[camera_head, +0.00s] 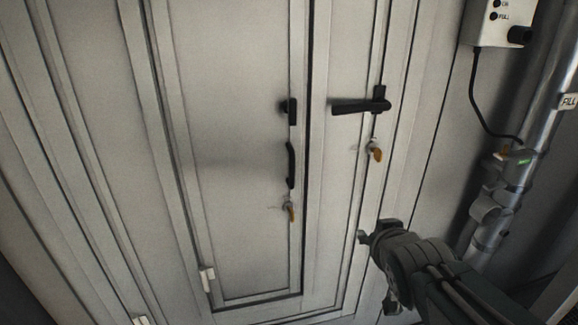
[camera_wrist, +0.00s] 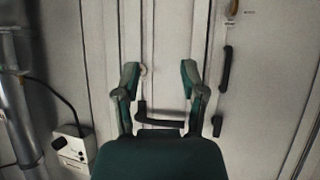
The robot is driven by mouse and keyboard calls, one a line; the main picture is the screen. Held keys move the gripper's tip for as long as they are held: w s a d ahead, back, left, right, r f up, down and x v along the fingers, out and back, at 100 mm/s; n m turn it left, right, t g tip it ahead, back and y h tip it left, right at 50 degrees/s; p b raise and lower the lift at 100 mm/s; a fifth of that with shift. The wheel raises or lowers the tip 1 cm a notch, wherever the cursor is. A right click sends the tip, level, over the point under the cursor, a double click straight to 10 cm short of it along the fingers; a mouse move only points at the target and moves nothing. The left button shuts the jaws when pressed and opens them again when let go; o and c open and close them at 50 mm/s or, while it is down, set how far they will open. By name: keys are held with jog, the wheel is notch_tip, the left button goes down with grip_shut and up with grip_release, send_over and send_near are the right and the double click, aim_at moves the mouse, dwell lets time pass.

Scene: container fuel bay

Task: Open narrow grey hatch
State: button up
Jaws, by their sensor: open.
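A tall light-grey hatch panel (camera_head: 235,180) stands shut in a grey frame in the head view. It bears a black pull handle (camera_head: 290,165), a small black latch (camera_head: 291,111) and a key with an orange tag (camera_head: 291,211). To its right, a narrow grey strip carries a black lever handle (camera_head: 362,105), lying level, and a second orange-tagged key (camera_head: 375,151). My gripper (camera_head: 370,238) is below the lever and apart from it. In the wrist view my gripper (camera_wrist: 160,77) is open and empty, with the lever (camera_wrist: 160,119) seen between its fingers.
A metal pipe (camera_head: 520,165) with a FILL label runs down the right side. A white control box (camera_head: 500,25) with a black cable hangs at the upper right. Small pale hinges (camera_head: 207,280) sit at the panel's lower left. The space before the panel looks clear.

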jog(key=w+a+r+n+t+y, duration=0.1)
jog(key=w+a+n+t+y, duration=0.15)
jog(key=w+a, duration=0.35)
jog(key=n+t+y, duration=0.2)
jog(key=y, duration=0.4)
send_near(293, 169)
jog(key=shift+h, duration=0.25)
jog(key=x, duration=1)
jog(key=shift+w+a, duration=0.25)
jog(key=shift+w, duration=0.05)
jog(key=shift+r, duration=0.1)
grip_shut()
